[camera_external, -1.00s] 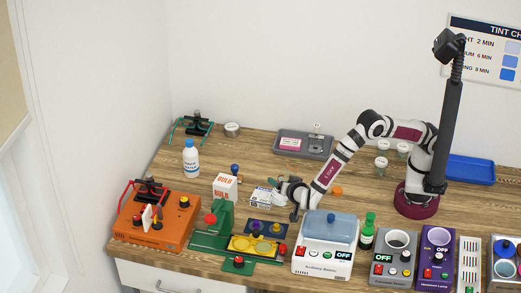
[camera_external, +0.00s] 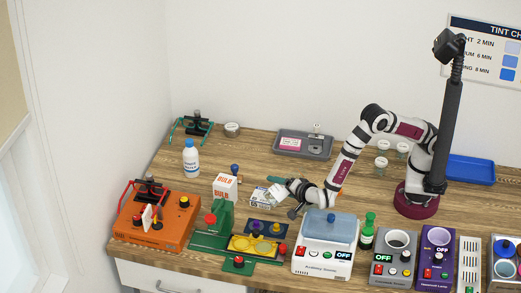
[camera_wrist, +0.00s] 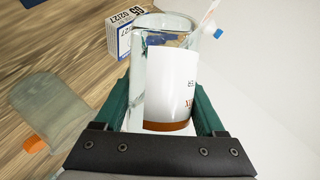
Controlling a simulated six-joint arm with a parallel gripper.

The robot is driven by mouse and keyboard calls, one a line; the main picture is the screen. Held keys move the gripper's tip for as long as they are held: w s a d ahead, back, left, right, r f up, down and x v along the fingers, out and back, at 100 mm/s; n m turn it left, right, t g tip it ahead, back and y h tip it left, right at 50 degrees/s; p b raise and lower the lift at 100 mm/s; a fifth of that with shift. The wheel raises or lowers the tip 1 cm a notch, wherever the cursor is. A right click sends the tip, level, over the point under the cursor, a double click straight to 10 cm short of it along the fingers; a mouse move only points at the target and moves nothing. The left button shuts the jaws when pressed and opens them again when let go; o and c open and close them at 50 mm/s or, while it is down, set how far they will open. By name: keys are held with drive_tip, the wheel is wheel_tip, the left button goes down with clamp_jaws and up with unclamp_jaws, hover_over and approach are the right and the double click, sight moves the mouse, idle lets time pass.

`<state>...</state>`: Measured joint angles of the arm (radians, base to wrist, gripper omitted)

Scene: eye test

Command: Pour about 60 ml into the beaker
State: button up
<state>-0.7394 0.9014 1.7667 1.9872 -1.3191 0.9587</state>
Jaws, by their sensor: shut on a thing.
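My gripper (camera_wrist: 165,125) is shut on a clear glass vessel (camera_wrist: 142,85) with a white label and a brown-orange band low on it. The green fingers lie on both sides of it. In the external view my gripper (camera_external: 282,187) is over the middle of the table, and the vessel's white label (camera_external: 277,193) shows at its tip beside a small printed box. I cannot tell which vessel is the beaker, nor the liquid level. A translucent grey-green vessel (camera_wrist: 45,112) with an orange part shows at left in the wrist view.
The printed box (camera_external: 260,198) stands close by; it also shows in the wrist view (camera_wrist: 122,37). A carton (camera_external: 225,187), a blue-capped white bottle (camera_external: 191,158) and an orange device (camera_external: 155,222) stand left. A white device (camera_external: 325,255) and a green bottle (camera_external: 367,232) stand at front right.

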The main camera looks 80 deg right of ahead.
drive_tip(key=shift+w+a+m+t, duration=0.15)
drive_tip(key=shift+m+t, duration=0.15)
drive_tip(key=shift+m, duration=0.1)
drive_tip(key=shift+w+a+r+m+t+y, duration=0.1)
drive_tip(key=shift+r+m+t+y, duration=0.25)
drive_tip(key=shift+r, duration=0.25)
drive_tip(key=shift+s+d+m+t, duration=0.25)
drive_tip(key=shift+m+t, duration=0.2)
drive_tip(key=shift+m, duration=0.3)
drive_tip(key=shift+r+m+t, duration=0.4)
drive_tip(key=shift+r+m, duration=0.2)
drive_tip(key=shift+r, duration=0.15)
drive_tip(key=shift+y, duration=0.25)
drive_tip(key=shift+w+a, duration=0.2)
drive_tip(key=shift+w+a+m, duration=0.25)
drive_tip(key=shift+a+m, duration=0.05)
drive_tip(key=shift+t+p, duration=0.4)
drive_tip(key=shift+p, duration=0.1)
idle(0.3)
